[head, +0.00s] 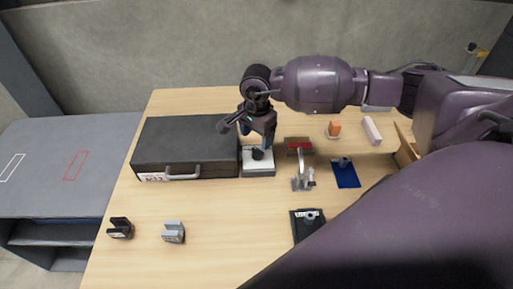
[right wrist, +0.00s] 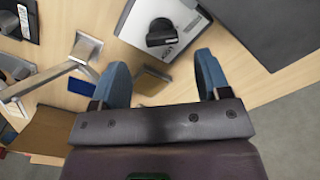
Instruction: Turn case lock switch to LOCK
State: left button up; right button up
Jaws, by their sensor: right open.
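The switch unit (head: 259,171) is a grey box with a white top and a black knob (head: 258,154). It stands right beside the dark case (head: 186,142). I take it for the case lock switch; its lettering is too small to read. In the right wrist view the black knob (right wrist: 160,32) lies beyond the fingertips, roughly between them. My right gripper (head: 257,136) is open above the unit, its blue fingers apart. In the right wrist view the gripper (right wrist: 160,65) holds nothing. Which position the knob points to cannot be told. My left gripper is not in view.
Right of the unit stand a red-topped block (head: 299,144), a grey lever device (head: 301,178) and a blue plate (head: 345,174). A black plate (head: 299,231) lies nearer. Black (head: 120,228) and grey (head: 174,232) holders stand front left. The table's front middle is clear.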

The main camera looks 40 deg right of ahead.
aim_at(257, 150)
notch_tip(257, 150, down, 6)
jog(key=shift+w+r, duration=0.1)
jog(key=shift+r, duration=0.05)
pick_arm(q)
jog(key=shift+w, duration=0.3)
pick_arm(e)
jog(key=c, duration=0.9)
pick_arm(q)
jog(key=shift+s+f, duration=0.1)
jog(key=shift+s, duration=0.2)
pick_arm(e)
jog(key=shift+c, duration=0.2)
